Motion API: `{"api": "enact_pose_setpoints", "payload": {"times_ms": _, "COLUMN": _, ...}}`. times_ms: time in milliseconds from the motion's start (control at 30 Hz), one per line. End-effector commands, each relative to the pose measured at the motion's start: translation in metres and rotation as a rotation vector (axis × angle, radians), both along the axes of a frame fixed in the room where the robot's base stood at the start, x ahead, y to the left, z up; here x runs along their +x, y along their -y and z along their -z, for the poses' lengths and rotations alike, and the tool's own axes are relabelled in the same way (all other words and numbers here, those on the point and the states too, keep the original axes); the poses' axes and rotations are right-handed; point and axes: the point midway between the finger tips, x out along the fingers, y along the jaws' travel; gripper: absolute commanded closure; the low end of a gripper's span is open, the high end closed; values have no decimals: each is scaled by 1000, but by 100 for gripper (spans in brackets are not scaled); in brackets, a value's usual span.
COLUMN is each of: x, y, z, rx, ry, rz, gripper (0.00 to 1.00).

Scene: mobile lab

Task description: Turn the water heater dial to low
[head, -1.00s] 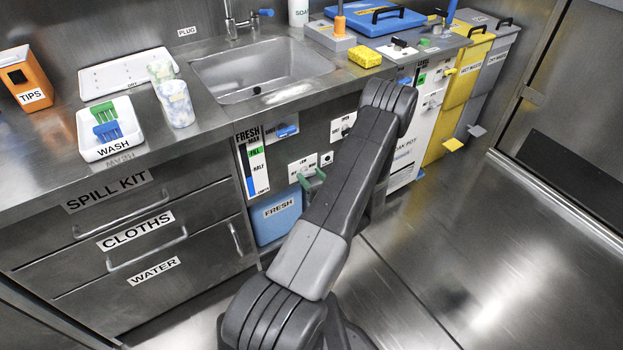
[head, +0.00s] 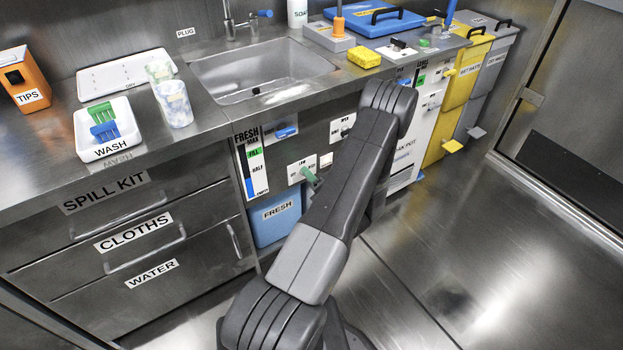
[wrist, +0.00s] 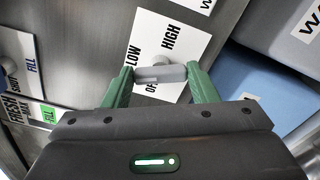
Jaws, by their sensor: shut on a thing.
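The water heater dial (wrist: 160,73) is a grey bar-shaped knob on a white plate (wrist: 190,52) marked LOW, OFF and HIGH. In the wrist view the bar lies roughly crosswise, its left end by the LOW and OFF lettering. I cannot tell its exact setting. My gripper (wrist: 161,80) has green fingers, one at each end of the bar, and is shut on the dial. In the head view the dial plate (head: 296,172) shows under the counter, and my gripper (head: 310,177) is against it. My arm and the fingers hide part of the plate there.
An OPEN/SHUT valve plate (head: 342,128) is up and right. The floor (head: 480,270) to the right is clear.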

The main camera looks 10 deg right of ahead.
Motion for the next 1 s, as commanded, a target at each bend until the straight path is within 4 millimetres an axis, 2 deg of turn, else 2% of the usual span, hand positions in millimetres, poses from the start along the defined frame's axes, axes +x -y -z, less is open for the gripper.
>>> {"api": "enact_pose_setpoints", "payload": {"times_ms": 200, "x": 0, "y": 1, "z": 1, "rx": 168, "ry": -62, "rz": 0, "gripper": 70}}
{"api": "enact_pose_setpoints", "payload": {"times_ms": 500, "x": 0, "y": 1, "z": 1, "rx": 331, "ry": -121, "rz": 0, "gripper": 70}}
{"api": "enact_pose_setpoints", "payload": {"times_ms": 1000, "x": 0, "y": 1, "z": 2, "rx": 399, "ry": -146, "rz": 1, "gripper": 70}}
